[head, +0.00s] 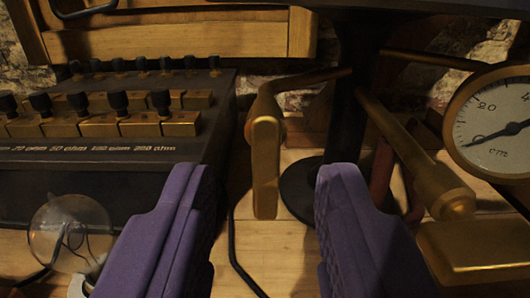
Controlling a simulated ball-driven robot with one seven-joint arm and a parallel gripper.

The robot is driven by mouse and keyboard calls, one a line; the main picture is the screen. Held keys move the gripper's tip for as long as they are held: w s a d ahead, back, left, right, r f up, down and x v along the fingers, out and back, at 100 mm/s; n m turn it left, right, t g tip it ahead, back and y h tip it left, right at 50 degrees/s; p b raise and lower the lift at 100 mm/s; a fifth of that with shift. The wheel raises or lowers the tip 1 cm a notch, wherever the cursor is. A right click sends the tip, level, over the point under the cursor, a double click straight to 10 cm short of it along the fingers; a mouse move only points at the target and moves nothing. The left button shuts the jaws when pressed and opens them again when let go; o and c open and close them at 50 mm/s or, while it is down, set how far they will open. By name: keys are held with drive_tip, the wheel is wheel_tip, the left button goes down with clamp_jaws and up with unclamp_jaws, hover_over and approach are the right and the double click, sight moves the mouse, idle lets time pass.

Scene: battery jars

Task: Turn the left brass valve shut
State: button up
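The left brass valve (265,165) has a flat lever that hangs straight down from a bent brass pipe in the middle of the head view. My gripper (265,195) shows as two purple fingers, spread wide with nothing held. The lever appears in the gap between the fingertips, apart from both. I cannot tell whether it is beyond the tips or between them. A second brass valve (470,255) is at the right, with a broad, flat handle lying sideways, cut off by the frame edge.
A resistance box (115,145) with brass blocks and black knobs stands at left. A glass bulb (72,235) is in front of it. A round gauge (495,120) is at upper right. A dark stand (350,100) rises behind the lever. A black cable (235,255) crosses the wooden table.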

sight(266, 167)
drive_tip(key=shift+w, duration=1.75)
clamp_jaws()
